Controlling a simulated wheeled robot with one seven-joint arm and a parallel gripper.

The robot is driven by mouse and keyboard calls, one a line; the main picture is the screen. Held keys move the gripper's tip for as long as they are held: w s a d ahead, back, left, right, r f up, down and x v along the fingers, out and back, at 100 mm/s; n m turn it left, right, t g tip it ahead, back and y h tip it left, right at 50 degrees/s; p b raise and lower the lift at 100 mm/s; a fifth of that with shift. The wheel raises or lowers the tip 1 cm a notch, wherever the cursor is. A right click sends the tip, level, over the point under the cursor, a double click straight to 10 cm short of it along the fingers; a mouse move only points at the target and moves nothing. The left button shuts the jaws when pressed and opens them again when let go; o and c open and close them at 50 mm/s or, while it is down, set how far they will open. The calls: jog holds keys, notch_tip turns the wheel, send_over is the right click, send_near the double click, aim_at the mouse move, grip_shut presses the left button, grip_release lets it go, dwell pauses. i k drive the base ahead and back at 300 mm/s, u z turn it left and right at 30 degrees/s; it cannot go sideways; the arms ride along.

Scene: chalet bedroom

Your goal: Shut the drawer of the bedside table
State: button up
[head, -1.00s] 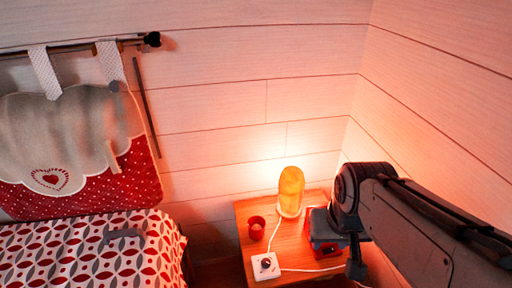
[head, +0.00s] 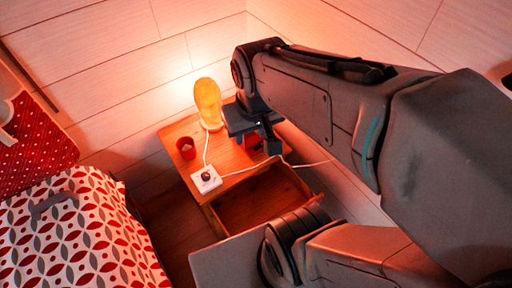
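The bedside table (head: 178,131) is orange-brown wood and stands in the corner by the wall. Its drawer (head: 262,201) is pulled out toward me, and I look down into its wooden inside, which seems empty. My gripper (head: 267,140) points down above the right part of the table top, beyond the open drawer. It appears apart from the drawer. Its fingers are dark and small, so I cannot tell whether they are open or shut.
On the table top are a glowing orange lamp (head: 208,101), a red cup (head: 186,148), a white socket block (head: 205,179) with a cable, and a red object (head: 251,144) partly behind my gripper. A patterned bed (head: 75,235) stands at left. Dark floor (head: 172,220) shows between bed and table.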

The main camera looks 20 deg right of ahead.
aim_at(274, 194)
jog(key=u, duration=0.45)
jog(key=k, duration=1.3)
jog(key=z, duration=0.7)
jog(key=i, duration=0.5)
jog(key=u, duration=0.05)
